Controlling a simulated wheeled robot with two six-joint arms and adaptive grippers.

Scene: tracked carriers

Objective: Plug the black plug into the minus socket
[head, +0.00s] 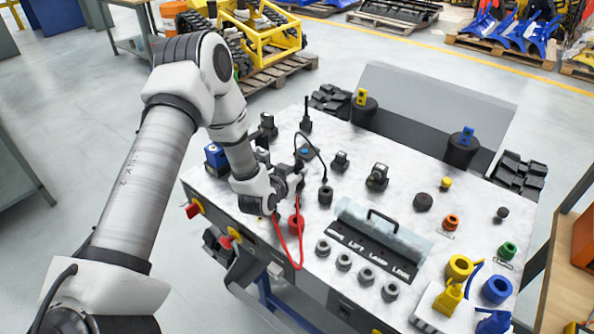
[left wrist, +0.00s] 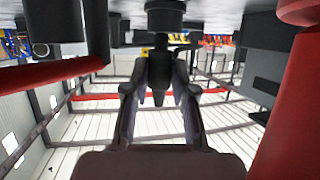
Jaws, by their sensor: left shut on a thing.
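My left gripper (head: 299,180) is low over the left part of the bench, among the cables and small posts. In the left wrist view its fingers (left wrist: 160,82) are closed on a dark tapered piece that looks like the black plug (left wrist: 158,72). The fingers mostly hide it in the head view. A black round body (left wrist: 165,15) lies in line with it; I cannot tell whether they touch. A black cable (head: 309,143) arcs from behind the gripper to a black post (head: 325,196). I cannot read a minus mark on any socket. My right gripper is out of view.
A red post (head: 295,224) and looped red cable (head: 299,250) are close to the gripper. A grey-blue cover with a black handle (head: 382,220) and several grey round posts (head: 344,262) stand to the right. Coloured rings (head: 497,290) are at far right.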

